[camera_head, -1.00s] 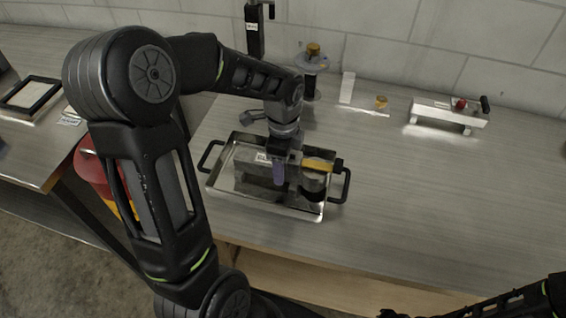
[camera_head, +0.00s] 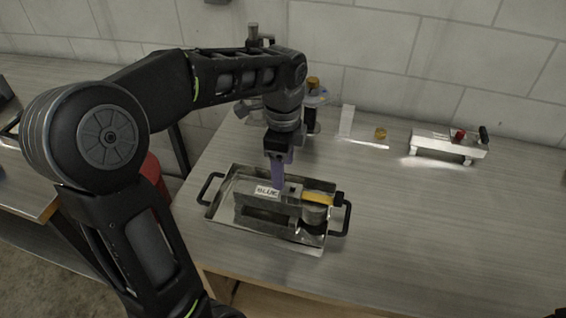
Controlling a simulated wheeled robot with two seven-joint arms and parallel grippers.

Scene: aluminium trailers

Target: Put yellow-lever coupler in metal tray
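The yellow-lever coupler (camera_head: 268,209) is a grey metal block with a label reading "BLUE" and a yellow lever (camera_head: 318,199) at its right end. It sits inside the metal tray (camera_head: 222,226), a shallow shiny tray with black handles at its left and right ends. My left gripper (camera_head: 279,186) points down at the top of the coupler, near the label. Its purple-grey fingers overlap each other in this view, so I cannot tell their gap or whether they touch the coupler. My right gripper is out of view.
A silver stand with a red knob (camera_head: 448,144) is at the back right. A small brass piece (camera_head: 380,134) and a white upright block (camera_head: 346,121) stand near the wall. A gold-topped spool-like item (camera_head: 313,98) is partly behind my arm. The right tabletop is clear.

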